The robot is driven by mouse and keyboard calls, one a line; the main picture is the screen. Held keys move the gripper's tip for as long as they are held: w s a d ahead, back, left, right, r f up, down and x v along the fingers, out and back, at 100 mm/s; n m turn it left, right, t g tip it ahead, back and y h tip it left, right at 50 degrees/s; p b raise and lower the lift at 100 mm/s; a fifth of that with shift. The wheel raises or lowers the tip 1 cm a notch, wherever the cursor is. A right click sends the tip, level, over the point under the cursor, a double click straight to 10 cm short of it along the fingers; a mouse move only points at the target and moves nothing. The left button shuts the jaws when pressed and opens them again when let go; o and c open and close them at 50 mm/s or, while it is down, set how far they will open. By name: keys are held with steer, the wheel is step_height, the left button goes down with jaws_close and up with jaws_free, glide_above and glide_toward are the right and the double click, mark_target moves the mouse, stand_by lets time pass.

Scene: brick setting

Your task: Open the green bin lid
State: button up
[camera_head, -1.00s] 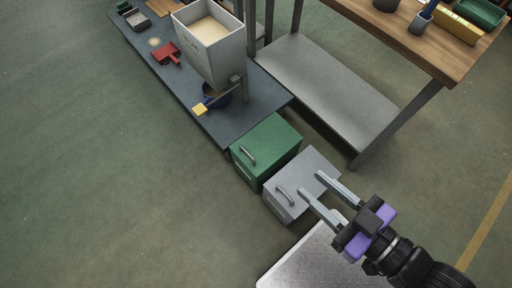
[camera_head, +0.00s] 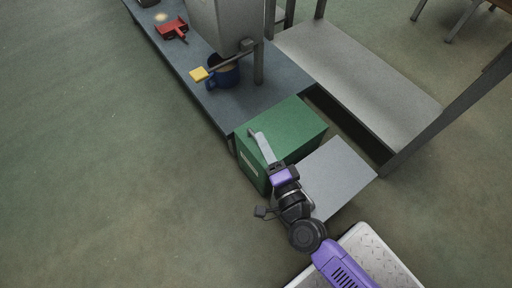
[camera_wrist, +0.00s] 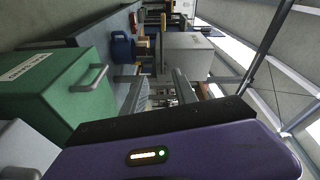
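The green bin (camera_head: 292,127) stands at the end of the grey bench, its lid closed and a pale label on its front. In the wrist view the green bin (camera_wrist: 45,88) is at the left, with its metal bar handle (camera_wrist: 90,78) in plain sight. My gripper (camera_head: 256,137) is over the bin's front top edge in the head view, close to the handle, which it mostly hides there. In the wrist view my gripper (camera_wrist: 158,84) is open, its two fingers apart with nothing held. The handle lies to the left of both fingers, outside them.
A grey bin (camera_head: 338,175) stands beside the green one, partly behind my arm. A blue mug (camera_head: 225,77), a yellow-ended tool (camera_head: 199,74) and a red dustpan (camera_head: 171,29) are on the bench (camera_head: 211,105). A low grey shelf (camera_head: 355,80) is behind. The floor at left is clear.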

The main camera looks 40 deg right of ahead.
mark_target(261, 161)
steer(key=w+f+m, duration=0.1)
steer(key=f+m, duration=0.2)
steer(key=f, duration=0.1)
steer(key=w+d+f+m+g, duration=0.1)
steer(key=f+m, duration=0.2)
steer(key=w+f+m+g+h+b, duration=0.1)
steer(key=f+m, duration=0.1)
steer(key=f, duration=0.2)
steer(key=shift+d+f+m, duration=0.3)
steer(key=shift+m, duration=0.1)
steer(key=shift+s+d+f+m+g, duration=0.1)
steer(key=shift+d+f+m+g, duration=0.05)
steer(key=shift+f+m+g, duration=0.3)
steer(key=shift+w+d+m+h, duration=0.2)
steer(key=shift+w+m+h, duration=0.1)
steer(key=shift+w+m, duration=0.05)
steer(key=b+x, duration=0.1)
steer(key=x, duration=0.6)
steer(key=shift+b, duration=0.35)
steer(key=shift+r, duration=0.1)
jaws_close()
